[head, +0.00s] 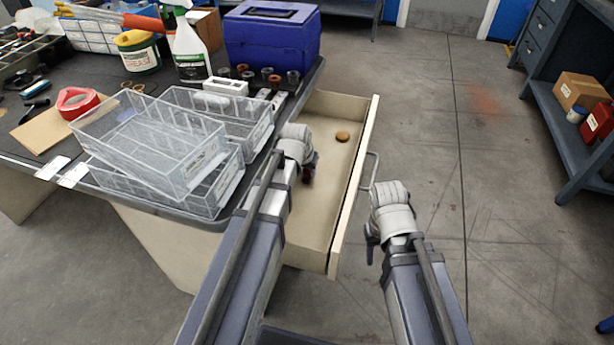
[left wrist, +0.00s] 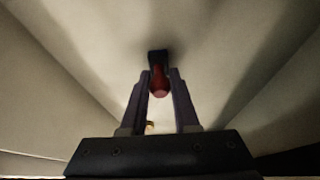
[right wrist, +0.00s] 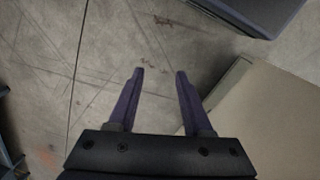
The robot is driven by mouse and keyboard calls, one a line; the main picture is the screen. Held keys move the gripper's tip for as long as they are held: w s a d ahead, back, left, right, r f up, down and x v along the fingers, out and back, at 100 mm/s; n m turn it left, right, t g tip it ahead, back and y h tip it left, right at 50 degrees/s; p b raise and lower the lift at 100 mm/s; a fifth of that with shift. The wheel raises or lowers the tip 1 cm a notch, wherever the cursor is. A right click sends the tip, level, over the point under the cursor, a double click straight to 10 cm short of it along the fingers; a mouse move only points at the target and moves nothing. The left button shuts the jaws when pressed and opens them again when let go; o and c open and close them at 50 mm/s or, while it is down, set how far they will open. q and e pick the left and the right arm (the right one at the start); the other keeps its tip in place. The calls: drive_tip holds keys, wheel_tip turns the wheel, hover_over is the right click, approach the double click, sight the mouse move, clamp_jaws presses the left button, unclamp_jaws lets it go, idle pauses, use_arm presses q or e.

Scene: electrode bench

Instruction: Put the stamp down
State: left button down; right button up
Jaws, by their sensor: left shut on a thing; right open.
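The stamp has a red handle (left wrist: 160,84) and a dark base (left wrist: 158,57) in the left wrist view. My left gripper (left wrist: 160,73) is shut on the handle, with the base beyond the fingertips. In the head view the left gripper (head: 309,168) is inside the open drawer (head: 325,205), and only a bit of dark red shows there. I cannot tell whether the base touches the drawer floor. My right gripper (head: 371,241) is open and empty over the floor, right of the drawer; its open fingers show in the right wrist view (right wrist: 160,73).
A round brown object (head: 342,136) lies toward the drawer's far end. Clear trays (head: 150,145) stand on the bench left of my left arm. A blue box (head: 272,40), a spray bottle (head: 188,50) and several small cups stand behind. The drawer handle (head: 371,170) juts right.

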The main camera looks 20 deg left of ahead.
use_arm(q)
drive_tip(key=shift+r, duration=0.1)
drive_tip(key=shift+f, duration=0.25)
drive_tip(key=c, duration=0.7)
unclamp_jaws()
drive_tip(key=shift+r, duration=0.1)
drive_tip(key=shift+o, duration=0.2)
drive_tip(key=p+v, duration=1.1)
drive_tip(key=v, duration=0.1)
drive_tip(key=shift+r, duration=0.2)
